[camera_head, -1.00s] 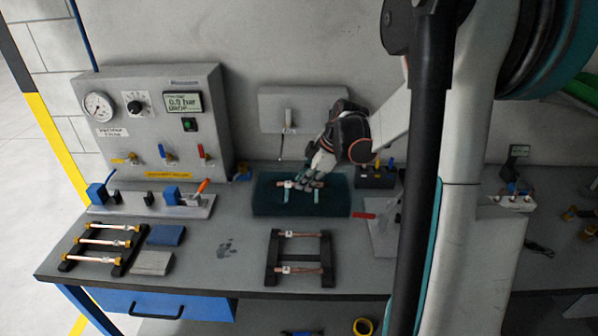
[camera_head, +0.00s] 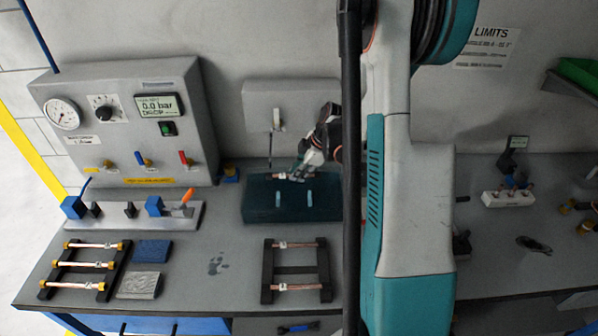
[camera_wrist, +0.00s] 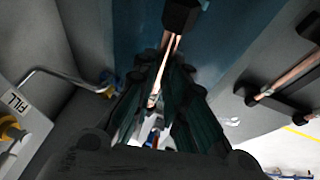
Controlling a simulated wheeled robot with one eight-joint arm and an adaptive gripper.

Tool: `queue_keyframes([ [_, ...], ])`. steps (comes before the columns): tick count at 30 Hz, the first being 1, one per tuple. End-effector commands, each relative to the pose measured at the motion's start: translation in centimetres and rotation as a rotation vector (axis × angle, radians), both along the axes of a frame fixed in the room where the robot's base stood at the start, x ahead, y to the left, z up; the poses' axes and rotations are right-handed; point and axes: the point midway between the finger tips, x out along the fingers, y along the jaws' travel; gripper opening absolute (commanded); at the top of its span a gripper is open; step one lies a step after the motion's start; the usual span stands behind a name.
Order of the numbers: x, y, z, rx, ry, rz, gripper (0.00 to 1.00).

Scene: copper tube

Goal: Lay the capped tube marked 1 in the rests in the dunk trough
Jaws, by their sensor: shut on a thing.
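My gripper (camera_head: 304,168) is shut on a copper tube (camera_head: 280,176) near the back edge of the dark teal dunk trough (camera_head: 257,212). In the wrist view the tube (camera_wrist: 168,62) runs lengthwise between the fingers (camera_wrist: 160,105), with a dark block (camera_wrist: 183,14) at its far end. A pale tag shows on the tube, but its number cannot be read. Two light teal rests, a left one (camera_head: 279,198) and a right one (camera_head: 308,197), show bare inside the trough. The tube is behind them and appears above the trough; its exact height is unclear.
A black rack (camera_head: 267,268) with two copper tubes stands in front of the trough. Another rack (camera_head: 58,268) with three tubes lies at left beside blue and grey pads. The gauge panel (camera_head: 120,120) stands at back left. My arm hides the bench right of the trough.

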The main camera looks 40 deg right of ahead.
Motion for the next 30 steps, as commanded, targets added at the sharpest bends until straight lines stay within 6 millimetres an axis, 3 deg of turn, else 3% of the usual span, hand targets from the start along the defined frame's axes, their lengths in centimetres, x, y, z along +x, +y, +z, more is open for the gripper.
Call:
queue_keyframes([
  [8, 0.0, 0.0, -1.2, 0.0, 0.0, 0.0, 0.0],
  [30, 0.0, 0.0, -7.8, 0.0, 0.0, 0.0, 0.0],
])
